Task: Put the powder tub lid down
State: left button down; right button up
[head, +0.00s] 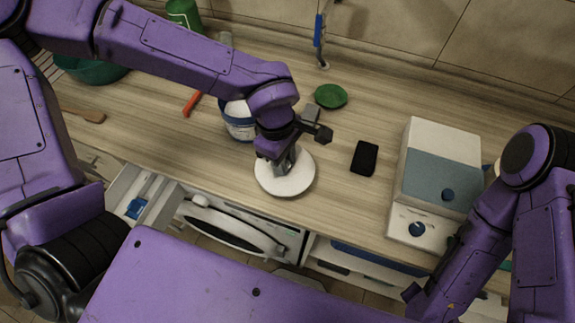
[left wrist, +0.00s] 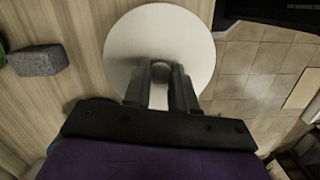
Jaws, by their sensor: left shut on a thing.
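The powder tub lid (head: 300,183) is a round white disc under my left gripper (head: 285,168), near the front edge of the counter in the head view. My left gripper is shut on the lid, at its middle. In the left wrist view the lid (left wrist: 190,35) lies at the ends of the fingers (left wrist: 163,75), partly beyond the counter edge in that picture. I cannot tell whether it touches the counter. The powder tub (head: 239,127), blue and white with white content, stands behind my left wrist, partly hidden. My right arm is at the right; its fingertips are not clear.
A black flat block (head: 364,158) and a green disc-like thing (head: 330,96) lie on the counter (head: 345,205). A white and blue appliance (head: 440,165) stands right. A grey block (left wrist: 38,61) shows in the left wrist view. An open drawer (head: 150,195) is below left.

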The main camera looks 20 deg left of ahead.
aim_at(288, 164)
pick_arm(q)
jog(key=w+f+b, duration=0.2)
jog(key=f, duration=0.1)
jog(key=shift+w+a+f, duration=0.1)
jog(key=shift+w+f, duration=0.15)
jog(key=shift+w, duration=0.15)
jog(key=f+b, duration=0.3)
jog(key=b, duration=0.1)
jog(key=shift+w+f, duration=0.2)
jog(key=shift+f, duration=0.2)
jog(key=shift+r, duration=0.25)
jog(key=c, duration=1.3)
grip_release()
jog(key=shift+f, duration=0.15)
jog(key=shift+c, duration=0.2)
jog(key=o, duration=0.4)
pick_arm(e)
notch_tip(288, 164, down, 8)
jog(key=shift+r, duration=0.15)
pick_arm(q)
jog(key=r, duration=0.4)
jog(key=a+r, duration=0.1)
jog(key=r, duration=0.7)
jog(key=shift+w+a+r, duration=0.15)
jog(key=shift+a, duration=0.1)
